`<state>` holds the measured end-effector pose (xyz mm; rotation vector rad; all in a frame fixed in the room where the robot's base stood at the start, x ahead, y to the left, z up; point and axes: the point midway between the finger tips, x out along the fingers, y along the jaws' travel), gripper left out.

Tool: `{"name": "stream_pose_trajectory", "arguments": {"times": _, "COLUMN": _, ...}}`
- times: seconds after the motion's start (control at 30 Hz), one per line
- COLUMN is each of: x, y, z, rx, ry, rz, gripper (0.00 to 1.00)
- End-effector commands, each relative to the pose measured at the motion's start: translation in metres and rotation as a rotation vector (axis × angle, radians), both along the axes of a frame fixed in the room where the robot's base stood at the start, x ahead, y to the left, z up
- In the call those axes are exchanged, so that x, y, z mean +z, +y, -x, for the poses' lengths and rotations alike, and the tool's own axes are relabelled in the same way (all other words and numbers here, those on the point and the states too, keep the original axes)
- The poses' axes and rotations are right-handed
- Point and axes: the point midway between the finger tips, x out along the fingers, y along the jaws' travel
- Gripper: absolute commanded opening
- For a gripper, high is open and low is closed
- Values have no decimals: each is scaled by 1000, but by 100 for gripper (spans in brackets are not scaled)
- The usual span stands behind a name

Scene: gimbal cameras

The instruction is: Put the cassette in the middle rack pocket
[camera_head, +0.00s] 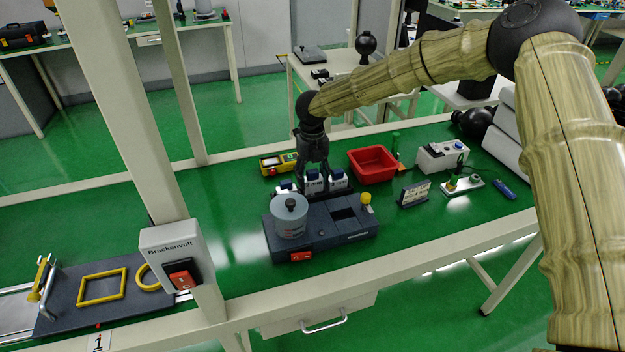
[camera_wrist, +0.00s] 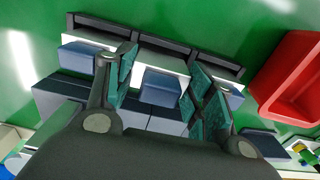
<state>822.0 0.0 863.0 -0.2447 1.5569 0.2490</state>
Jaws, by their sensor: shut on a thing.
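My gripper (camera_head: 313,170) points down over the dark rack (camera_wrist: 95,24) and is shut on the middle blue-and-white cassette (camera_wrist: 160,84). In the wrist view its teal finger pads (camera_wrist: 162,80) lie on either side of that cassette. The held cassette also shows in the head view (camera_head: 313,184), between a left one (camera_head: 287,188) and a right one (camera_head: 338,181). It is in line with the middle of the rack. The fingers and the view from above hide its lower end, so I cannot tell how deep it sits in the pocket.
A dark grey machine (camera_head: 330,234) with a grey round canister (camera_head: 290,218) stands just in front of the rack. A red bin (camera_head: 372,165) is close on the right, and a yellow device (camera_head: 277,163) is behind left.

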Motion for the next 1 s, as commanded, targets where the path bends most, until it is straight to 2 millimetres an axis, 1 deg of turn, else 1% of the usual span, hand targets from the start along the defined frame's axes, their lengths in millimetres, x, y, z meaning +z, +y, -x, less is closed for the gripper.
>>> {"name": "stream_pose_trajectory", "arguments": {"times": 0.1, "x": -13, "y": 0, "z": 0, "rx": 0, "ry": 1, "rz": 1, "gripper": 26}}
{"name": "stream_pose_trajectory", "arguments": {"times": 0.17, "x": -17, "y": 0, "z": 0, "rx": 0, "ry": 0, "rz": 0, "gripper": 26}}
{"name": "stream_pose_trajectory", "arguments": {"times": 0.53, "x": -20, "y": 0, "z": 0, "rx": 0, "ry": 1, "rz": 0, "gripper": 26}}
{"name": "stream_pose_trajectory", "arguments": {"times": 0.57, "x": -20, "y": 0, "z": 0, "rx": 0, "ry": 0, "rz": 0, "gripper": 59}}
{"name": "stream_pose_trajectory", "arguments": {"times": 0.6, "x": -20, "y": 0, "z": 0, "rx": 0, "ry": 0, "rz": 0, "gripper": 62}}
{"name": "stream_pose_trajectory", "arguments": {"times": 0.87, "x": -20, "y": 0, "z": 0, "rx": 0, "ry": 0, "rz": 0, "gripper": 62}}
{"name": "stream_pose_trajectory", "arguments": {"times": 1.0, "x": -16, "y": 0, "z": 0, "rx": 0, "ry": -1, "rz": 1, "gripper": 62}}
